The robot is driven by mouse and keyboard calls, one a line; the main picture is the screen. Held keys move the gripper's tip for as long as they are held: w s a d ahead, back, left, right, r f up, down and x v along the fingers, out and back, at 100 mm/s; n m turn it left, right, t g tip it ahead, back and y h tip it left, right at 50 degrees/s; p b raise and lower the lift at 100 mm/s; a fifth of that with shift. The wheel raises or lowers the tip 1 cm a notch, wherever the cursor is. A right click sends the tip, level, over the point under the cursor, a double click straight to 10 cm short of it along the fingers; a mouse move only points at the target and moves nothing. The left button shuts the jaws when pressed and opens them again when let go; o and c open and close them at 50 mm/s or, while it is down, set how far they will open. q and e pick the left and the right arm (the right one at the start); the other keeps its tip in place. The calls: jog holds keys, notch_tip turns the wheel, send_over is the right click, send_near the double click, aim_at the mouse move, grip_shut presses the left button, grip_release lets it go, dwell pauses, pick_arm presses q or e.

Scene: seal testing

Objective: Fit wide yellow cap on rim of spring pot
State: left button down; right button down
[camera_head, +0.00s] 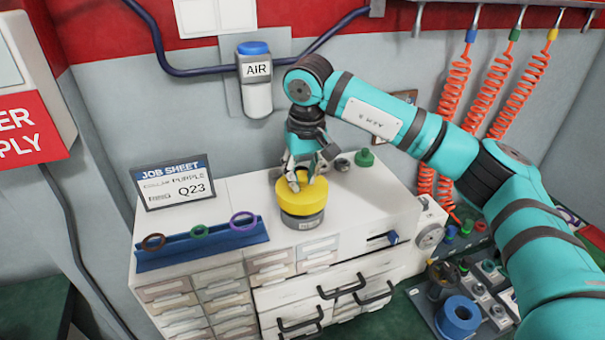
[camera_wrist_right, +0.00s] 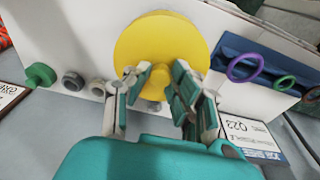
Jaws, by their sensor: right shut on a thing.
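The wide yellow cap (camera_head: 304,197) sits on top of the grey spring pot (camera_head: 303,220) on the white cabinet top. In the head view the cap covers the pot's rim, and I cannot tell whether it is fully seated. My right gripper (camera_head: 299,182) comes down from above and is shut on the cap's central knob. In the right wrist view the yellow cap (camera_wrist_right: 160,45) shows as a wide disc, with the right gripper's fingers (camera_wrist_right: 158,78) around its knob. The pot is mostly hidden there. My left gripper is not in view.
A blue rack (camera_head: 205,246) with brown, green and purple rings (camera_head: 243,221) stands at the cabinet's front left. The job sheet (camera_head: 173,184) stands behind it. A green cap (camera_head: 364,158) and a small grey part (camera_head: 342,164) sit at the back right. The cabinet top right of the pot is clear.

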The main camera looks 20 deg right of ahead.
aim_at(303, 179)
jog(key=shift+f+b, duration=1.15)
jog(key=shift+f, duration=0.35)
jog(key=c, duration=1.1)
grip_release()
jog(key=shift+o, duration=0.2)
jog(key=shift+r, duration=0.1)
notch_tip(303, 179, up, 7)
jog(key=p, duration=0.4)
